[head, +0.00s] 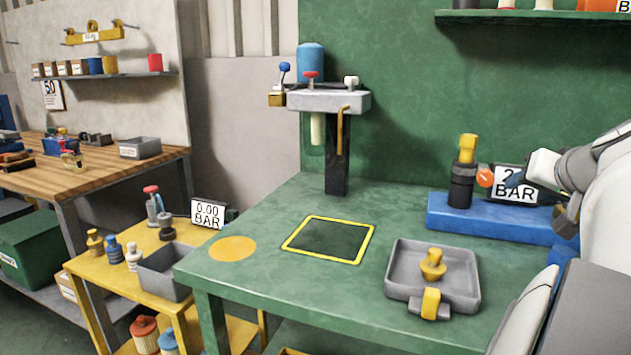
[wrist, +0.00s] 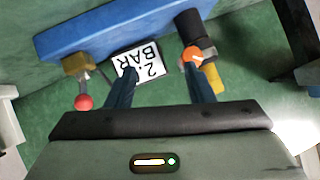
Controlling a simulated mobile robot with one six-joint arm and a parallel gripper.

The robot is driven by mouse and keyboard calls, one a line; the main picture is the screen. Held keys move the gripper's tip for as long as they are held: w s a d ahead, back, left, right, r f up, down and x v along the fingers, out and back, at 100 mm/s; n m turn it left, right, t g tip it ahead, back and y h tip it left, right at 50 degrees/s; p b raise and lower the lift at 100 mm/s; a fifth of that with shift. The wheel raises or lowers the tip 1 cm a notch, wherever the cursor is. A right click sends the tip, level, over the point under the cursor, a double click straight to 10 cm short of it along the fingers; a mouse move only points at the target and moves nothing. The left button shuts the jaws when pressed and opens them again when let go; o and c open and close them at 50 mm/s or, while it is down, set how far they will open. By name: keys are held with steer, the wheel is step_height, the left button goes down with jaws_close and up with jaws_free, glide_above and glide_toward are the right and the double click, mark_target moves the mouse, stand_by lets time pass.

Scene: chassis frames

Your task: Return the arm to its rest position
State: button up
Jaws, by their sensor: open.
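My arm reaches in from the right edge of the head view. My gripper (wrist: 160,72) is open, with its two dark blue fingers spread and nothing held between them. In the head view the gripper (head: 540,198) is partly hidden at the right, near the blue block with the "BAR" sign (head: 515,190). In the wrist view that sign (wrist: 143,68) shows beyond and between the fingers. I cannot tell the exact gap to it.
The blue block (head: 465,215) carries a black fitting with a yellow top (head: 467,150). A red knob (wrist: 84,102) shows left of the fingers. A grey tray (head: 400,262) with yellow parts sits in front. The outlined square (head: 330,240) on the green bench is clear.

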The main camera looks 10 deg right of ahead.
steer(key=a+n+g+y+p, duration=0.35)
steer(key=a+p, duration=0.95)
steer(key=a, duration=0.8)
steer(key=s+a+n+g+p, duration=0.3)
steer(key=s+a+g+p, duration=0.2)
steer(key=s+a+p, duration=0.6)
steer(key=shift+s+r+n+p, duration=0.2)
steer(key=shift+r+n+p, duration=0.2)
steer(key=shift+p, duration=0.2)
